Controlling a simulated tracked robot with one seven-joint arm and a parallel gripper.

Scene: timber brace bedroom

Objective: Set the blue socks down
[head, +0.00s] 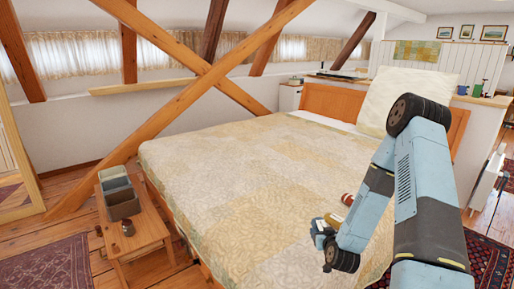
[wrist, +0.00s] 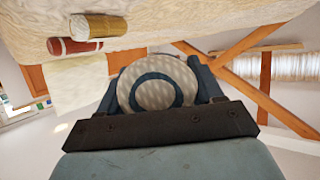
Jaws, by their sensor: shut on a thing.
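My gripper (head: 322,236) is low over the near right part of the bed in the head view. In the wrist view its jaws (wrist: 160,98) are shut on a round roll, which I take to be the blue socks (wrist: 158,93). Its end is pale and patterned with a dark blue ring. The arm hides most of the roll in the head view, and I cannot tell whether it touches the bed (head: 235,180).
A mustard roll (head: 333,219) and a red roll (head: 347,199) lie on the bed close to my gripper. The bed's middle and left are clear. A wooden bench (head: 150,232) with a grey divided box (head: 122,205) stands left. Crossed timber braces (head: 170,95) rise behind.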

